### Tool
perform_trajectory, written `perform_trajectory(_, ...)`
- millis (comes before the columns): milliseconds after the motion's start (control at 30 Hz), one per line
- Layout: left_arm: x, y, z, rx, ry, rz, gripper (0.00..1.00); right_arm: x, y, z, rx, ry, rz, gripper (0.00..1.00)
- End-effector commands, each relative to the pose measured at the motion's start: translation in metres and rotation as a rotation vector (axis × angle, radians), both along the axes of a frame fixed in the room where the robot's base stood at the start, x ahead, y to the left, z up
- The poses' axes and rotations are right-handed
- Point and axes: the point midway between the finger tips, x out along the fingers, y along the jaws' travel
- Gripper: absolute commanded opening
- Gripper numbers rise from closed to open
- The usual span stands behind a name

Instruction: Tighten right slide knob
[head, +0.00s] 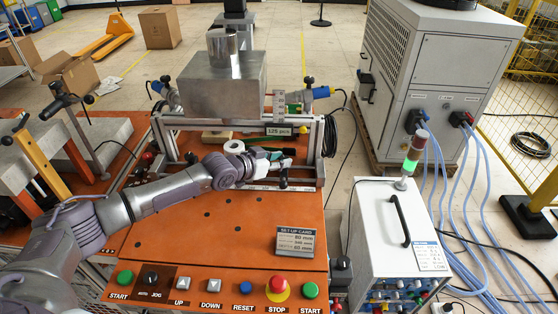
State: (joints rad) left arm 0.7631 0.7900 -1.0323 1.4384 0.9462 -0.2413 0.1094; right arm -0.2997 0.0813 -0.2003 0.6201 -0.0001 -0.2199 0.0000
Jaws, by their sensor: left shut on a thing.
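My left arm reaches in from the left across the orange bench, and my left gripper (282,163) is at the right part of the metal slide frame. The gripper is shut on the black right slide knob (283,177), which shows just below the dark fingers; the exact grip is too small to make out. Another black knob (190,158) stands at the left part of the frame, clear of the gripper. My right gripper is not in view.
A large metal block (222,85) sits on the frame behind my gripper. A white unit (400,235) with a signal lamp (413,150) is at the right. The middle of the orange bench (210,225) is clear.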

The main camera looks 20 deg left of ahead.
Motion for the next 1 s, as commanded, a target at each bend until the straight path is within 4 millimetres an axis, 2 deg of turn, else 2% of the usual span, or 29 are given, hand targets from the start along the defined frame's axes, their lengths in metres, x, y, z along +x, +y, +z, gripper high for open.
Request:
perform_trajectory(67,0.001,0.001,0.003,-0.002,-0.005,0.002,0.00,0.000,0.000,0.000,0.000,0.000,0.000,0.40)
perform_trajectory(100,0.001,0.001,0.003,-0.002,-0.005,0.002,0.38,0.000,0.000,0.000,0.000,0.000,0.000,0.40)
perform_trajectory(200,0.001,0.001,0.002,-0.001,-0.004,0.002,0.55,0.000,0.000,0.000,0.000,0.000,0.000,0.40)
perform_trajectory(567,-0.003,0.002,0.001,0.000,0.000,0.001,0.55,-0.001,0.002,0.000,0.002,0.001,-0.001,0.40)
perform_trajectory(667,-0.012,0.008,0.005,-0.001,0.002,0.002,0.55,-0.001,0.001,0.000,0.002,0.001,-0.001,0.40)
perform_trajectory(1000,-0.069,0.040,0.032,0.002,0.001,0.001,0.55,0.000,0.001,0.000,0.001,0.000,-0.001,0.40)
